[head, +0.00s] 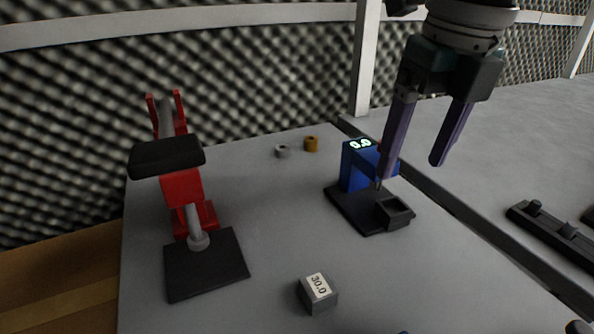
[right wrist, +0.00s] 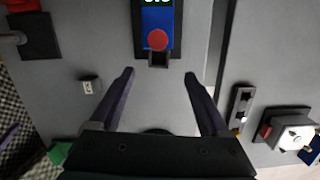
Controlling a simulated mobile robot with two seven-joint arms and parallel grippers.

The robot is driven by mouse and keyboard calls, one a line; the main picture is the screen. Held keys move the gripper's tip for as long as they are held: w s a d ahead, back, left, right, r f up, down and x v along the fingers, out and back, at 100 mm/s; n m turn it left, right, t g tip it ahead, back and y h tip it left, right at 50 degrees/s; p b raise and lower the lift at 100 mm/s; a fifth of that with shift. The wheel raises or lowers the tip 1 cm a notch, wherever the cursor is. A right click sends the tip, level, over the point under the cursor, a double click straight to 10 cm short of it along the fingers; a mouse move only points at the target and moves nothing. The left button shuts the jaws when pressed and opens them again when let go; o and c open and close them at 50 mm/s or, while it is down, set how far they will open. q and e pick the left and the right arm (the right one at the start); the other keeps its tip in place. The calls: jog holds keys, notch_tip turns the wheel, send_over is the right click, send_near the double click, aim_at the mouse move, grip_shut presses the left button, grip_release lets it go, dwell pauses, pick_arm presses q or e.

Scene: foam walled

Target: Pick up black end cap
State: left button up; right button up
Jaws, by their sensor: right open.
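My right gripper (head: 412,170) is open and empty, its two purple fingers pointing down in front of and above the blue device. In the right wrist view its fingers (right wrist: 158,75) stand wide apart over bare grey table. A dark rounded shape (right wrist: 157,131) shows just above the gripper's palm, mostly hidden by it; it may be the black end cap, but I cannot be sure. A dark bit (head: 404,332) is cut off at the head view's bottom edge. A purple sliver (right wrist: 9,134) at the right wrist view's left edge may be my left gripper; its jaws cannot be made out.
The blue device (head: 356,168) with a 0.0 display has a black square holder (head: 394,213). A red press (head: 182,188) stands left. A grey block marked 30.0 (head: 318,293), a grey ring (head: 282,152) and an orange ring (head: 311,144) lie apart. A black rack (head: 560,236) lies right.

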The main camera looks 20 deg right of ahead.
aim_at(391, 213)
jog(key=f, duration=0.5)
jog(key=w+f, duration=0.1)
jog(key=f, duration=0.1)
jog(key=shift+f+b, duration=0.4)
grip_shut()
